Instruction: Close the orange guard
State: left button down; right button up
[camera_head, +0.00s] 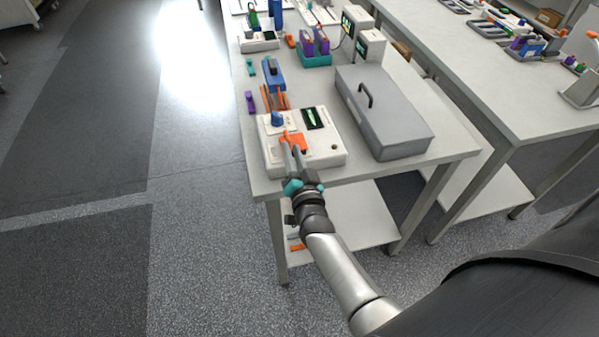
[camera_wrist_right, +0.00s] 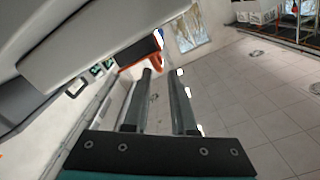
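The orange guard (camera_head: 297,136) sits on top of a white cycler box (camera_head: 322,156) at the near end of the bench. Whether it is raised or flat is hard to tell, as my fingers partly cover it. My right gripper (camera_head: 291,148) reaches over the box's front edge with its fingertips at the guard. In the right wrist view the two fingers (camera_wrist_right: 161,76) are apart with nothing between them. An orange part, seemingly the guard (camera_wrist_right: 128,67), shows just beyond the left finger; contact is unclear. My left gripper is not in view.
The box carries a blue knob (camera_head: 277,119) and a dark display (camera_head: 314,118). A grey lidded case (camera_head: 390,115) stands close on the right. A blue item (camera_head: 273,75) with orange leads lies behind. Open floor is on the left.

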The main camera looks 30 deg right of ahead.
jog(key=v, duration=0.7)
jog(key=shift+s, duration=0.3)
jog(key=s+a+f+n+g+y+b, duration=0.2)
jog(key=s+f, duration=0.2)
jog(key=f, duration=0.5)
jog(key=s+a+f+n+g+y+b, duration=0.1)
jog(key=s+a+f+n+g+b, duration=0.15)
jog(key=f, duration=0.65)
jog(key=s+a+f+n+g+y+b, duration=0.1)
jog(key=s+a+f+n+g+y, duration=0.3)
jog(key=f, duration=0.6)
jog(key=s+d+f+n+g+h+b, duration=0.1)
jog(key=s+d+f+g+b, duration=0.1)
jog(key=s+f, duration=0.7)
jog(key=s+d+f+n+g+h+b, duration=0.1)
jog(key=s+f+g, duration=0.5)
jog(key=s, duration=1.2)
jog(key=d+f+n+b, duration=0.1)
jog(key=d+f+b, duration=0.1)
jog(key=d+f, duration=0.1)
jog(key=shift+d+f+h, duration=0.2)
jog(key=shift+h, duration=0.1)
jog(key=shift+o, duration=0.3)
jog(key=shift+w, duration=0.1)
